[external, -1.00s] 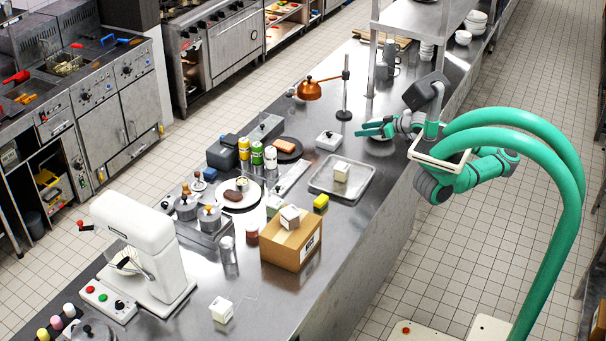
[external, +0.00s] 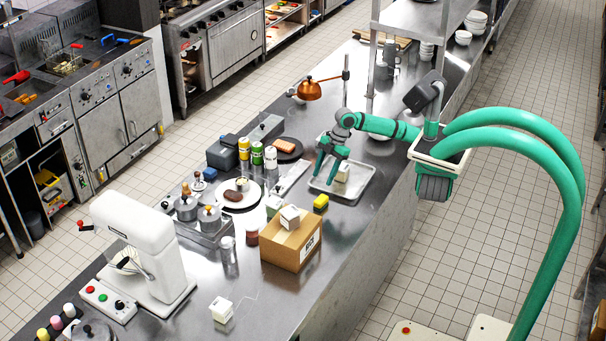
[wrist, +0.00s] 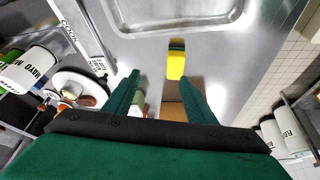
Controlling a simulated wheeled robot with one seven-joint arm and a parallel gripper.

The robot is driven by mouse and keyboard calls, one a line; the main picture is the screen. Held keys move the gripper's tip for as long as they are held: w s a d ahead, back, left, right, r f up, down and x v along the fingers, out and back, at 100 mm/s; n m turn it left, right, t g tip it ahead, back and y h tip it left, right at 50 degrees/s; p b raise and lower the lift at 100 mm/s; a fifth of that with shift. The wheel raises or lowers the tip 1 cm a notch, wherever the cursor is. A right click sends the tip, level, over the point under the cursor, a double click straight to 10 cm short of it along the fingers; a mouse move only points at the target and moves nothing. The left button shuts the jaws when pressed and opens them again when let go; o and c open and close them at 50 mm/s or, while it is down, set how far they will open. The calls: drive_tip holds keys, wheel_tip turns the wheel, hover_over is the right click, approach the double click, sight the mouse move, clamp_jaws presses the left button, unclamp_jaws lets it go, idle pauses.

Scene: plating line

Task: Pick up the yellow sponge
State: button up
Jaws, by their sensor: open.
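The yellow sponge (external: 321,202) lies on the steel counter, between the metal tray and the cardboard box. In the wrist view the sponge (wrist: 176,65) shows as a yellow block with a dark green strip on one side. It appears just beyond my fingertips, nearer the right finger. My gripper (external: 327,181) is open and points down over the left part of the tray, behind the sponge in the external view. In the wrist view the two green fingers of my gripper (wrist: 160,77) are spread apart with nothing between them held.
The metal tray (external: 366,178) holds a pale block (external: 342,173). A cardboard box (external: 286,247) with a white item on top stands in front of the sponge. A plate (external: 252,199), bottles (external: 257,154) and a copper lamp (external: 309,90) stand to the left.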

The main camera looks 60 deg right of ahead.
sight(321, 197)
drive_tip(key=shift+n+g, duration=0.7)
drive_tip(key=shift+n, duration=0.2)
drive_tip(key=x, duration=0.3)
drive_tip(key=s+x, duration=0.1)
drive_tip(key=x, duration=0.3)
drive_tip(key=s+a+x, duration=0.1)
drive_tip(key=x, duration=0.2)
drive_tip(key=shift+w+a, duration=0.1)
drive_tip(key=c, duration=1.1)
